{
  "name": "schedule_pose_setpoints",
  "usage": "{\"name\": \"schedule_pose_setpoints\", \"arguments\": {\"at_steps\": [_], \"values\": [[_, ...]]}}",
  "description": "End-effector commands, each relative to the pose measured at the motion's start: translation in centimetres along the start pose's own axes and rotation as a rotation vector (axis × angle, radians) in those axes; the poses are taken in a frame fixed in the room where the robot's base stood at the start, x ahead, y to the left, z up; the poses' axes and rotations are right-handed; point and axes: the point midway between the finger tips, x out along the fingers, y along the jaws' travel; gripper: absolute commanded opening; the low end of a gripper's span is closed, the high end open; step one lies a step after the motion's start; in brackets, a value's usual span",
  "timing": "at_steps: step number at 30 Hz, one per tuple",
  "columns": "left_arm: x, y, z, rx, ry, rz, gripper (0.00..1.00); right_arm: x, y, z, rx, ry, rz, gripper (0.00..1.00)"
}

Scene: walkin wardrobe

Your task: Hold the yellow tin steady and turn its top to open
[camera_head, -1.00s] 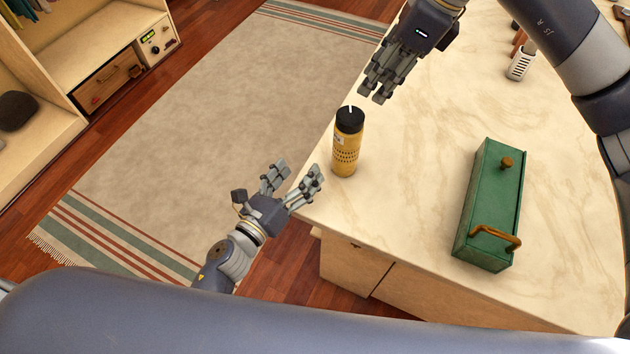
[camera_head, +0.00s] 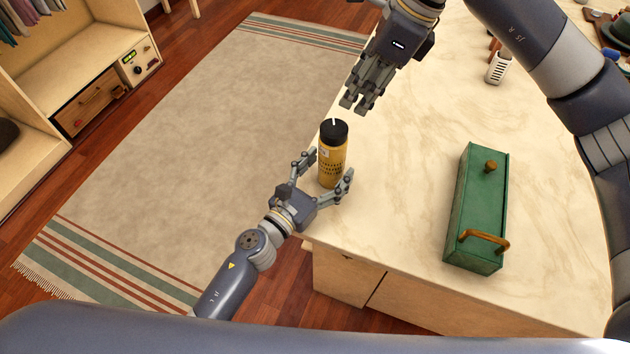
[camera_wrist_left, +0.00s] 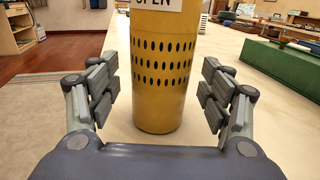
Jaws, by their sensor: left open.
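The yellow tin (camera_head: 331,166) stands upright on the marble top near its left corner. Its black top (camera_head: 334,131) carries a white mark. My left gripper (camera_head: 325,170) is open, with its fingers on either side of the tin's lower part. In the left wrist view the tin (camera_wrist_left: 160,75) stands between the fingers, with a gap on each side. That view shows rows of dark holes and part of an "OPEN" label; the top is out of frame. My right gripper (camera_head: 356,105) hangs above and beyond the tin, apart from it, fingers pointing down and seemingly spread.
A green box (camera_head: 476,215) with a wooden knob and handle lies to the right on the marble counter (camera_head: 400,190). A white slotted object (camera_head: 498,68) stands farther back. The counter between tin and green box is clear. A rug (camera_head: 200,130) covers the floor at left.

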Motion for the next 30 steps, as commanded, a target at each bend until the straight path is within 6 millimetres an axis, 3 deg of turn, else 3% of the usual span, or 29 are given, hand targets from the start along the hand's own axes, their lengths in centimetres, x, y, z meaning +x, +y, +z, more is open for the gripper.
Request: {"name": "schedule_pose_setpoints", "arguments": {"at_steps": [6,15,17,23,30], "values": [[1.8,0.0,0.0,-0.001,-0.001,-0.001,0.73,0.0,0.0,0.0,0.000,0.000,0.000,0.33],[2.0,0.0,0.0,-0.001,0.000,0.000,0.73,0.0,0.0,0.0,0.000,0.000,0.000,0.33],[2.0,0.0,0.0,-0.001,0.000,0.000,0.64,0.0,0.0,0.0,0.000,0.000,0.000,0.33],[2.0,0.0,0.0,-0.001,0.000,0.000,0.18,0.0,0.0,0.0,0.000,0.000,0.000,0.33],[2.0,0.0,0.0,-0.001,0.000,0.000,0.18,0.0,0.0,0.0,0.000,0.000,0.000,0.33]]}}
